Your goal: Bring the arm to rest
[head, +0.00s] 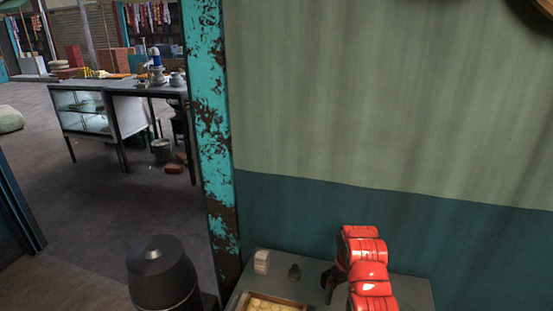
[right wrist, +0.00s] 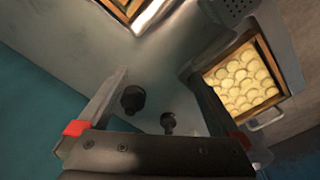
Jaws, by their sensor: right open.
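My right arm, with red covers, comes in at the lower right of the head view. My right gripper (head: 328,286) is over the grey counter (head: 410,285) by the wall; its fingers are small and dark there. In the right wrist view the right gripper (right wrist: 155,82) is open, its two fingers wide apart with nothing held between them. Two small dark knob-like things (right wrist: 132,99) show beyond and between the fingers, apart from them. My left gripper is in no view.
A dark domed cylinder (head: 162,272) stands left of the rusty turquoise post (head: 208,110). Open floor lies beyond.

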